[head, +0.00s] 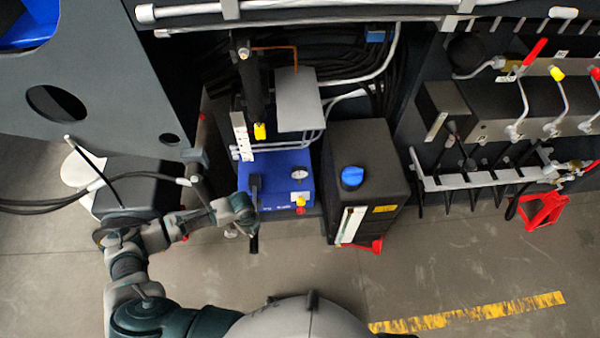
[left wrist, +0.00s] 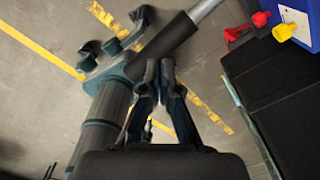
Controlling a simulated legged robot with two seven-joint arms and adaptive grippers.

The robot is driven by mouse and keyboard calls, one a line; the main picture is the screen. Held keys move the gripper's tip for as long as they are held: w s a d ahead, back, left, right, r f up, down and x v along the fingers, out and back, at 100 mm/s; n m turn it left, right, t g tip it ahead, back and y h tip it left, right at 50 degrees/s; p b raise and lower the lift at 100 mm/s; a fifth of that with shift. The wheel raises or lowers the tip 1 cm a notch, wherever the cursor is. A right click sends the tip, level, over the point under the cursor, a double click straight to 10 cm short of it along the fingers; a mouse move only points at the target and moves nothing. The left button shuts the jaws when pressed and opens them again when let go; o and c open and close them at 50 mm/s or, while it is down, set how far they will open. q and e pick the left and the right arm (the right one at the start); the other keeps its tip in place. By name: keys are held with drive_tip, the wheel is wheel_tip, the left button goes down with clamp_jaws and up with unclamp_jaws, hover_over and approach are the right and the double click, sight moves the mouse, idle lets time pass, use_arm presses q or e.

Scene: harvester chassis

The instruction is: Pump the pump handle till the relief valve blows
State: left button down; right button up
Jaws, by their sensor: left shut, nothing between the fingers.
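The blue pump unit (head: 275,172) stands at the centre of the head view, with a round gauge (head: 299,175) on top and small yellow and red fittings (head: 300,207) at its front. I cannot tell which fitting is the relief valve. The pump handle's black grip (head: 254,243) shows at the pump's front left. In the left wrist view the grip (left wrist: 172,42) continues into a silver rod (left wrist: 206,8). My left gripper (head: 244,208) is shut and empty beside the handle; its fingertips (left wrist: 158,64) overlap the grip's edge in the wrist view. Contact is unclear. My right gripper is not identifiable.
A black tank (head: 372,165) with a blue cap stands right of the pump. A grey plate (head: 298,98) and black cylinder (head: 254,90) are above it. A valve bank (head: 500,110) is at right. Floor in front is open, with a yellow stripe (head: 470,314).

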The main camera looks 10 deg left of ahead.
use_arm(q)
drive_tip(key=shift+r, duration=0.1)
idle(0.7)
wheel_tip(320, 180, up, 12)
drive_tip(key=s+d+f+n+t+h, duration=0.1)
drive_tip(key=s+d+n+t+h, duration=0.15)
drive_tip(key=d+n, duration=0.3)
drive_tip(key=s+d+f+n+t+h, duration=0.1)
drive_tip(key=s+d+f+n, duration=0.1)
drive_tip(key=s+d+n, duration=0.4)
drive_tip(key=s+a+f+n+y, duration=0.2)
drive_tip(key=s+a+n+y, duration=0.1)
drive_tip(key=s+a+n, duration=0.55)
wheel_tip(320, 180, down, 28)
drive_tip(key=s+a+n+g, duration=0.1)
drive_tip(key=n, duration=0.1)
drive_tip(key=s+a+f+g, duration=0.1)
drive_tip(key=s+a+f, duration=0.2)
drive_tip(key=s+f, duration=1.1)
drive_tip(key=s, duration=0.3)
drive_tip(key=shift+s+f, duration=0.2)
drive_tip(key=shift+f, duration=0.2)
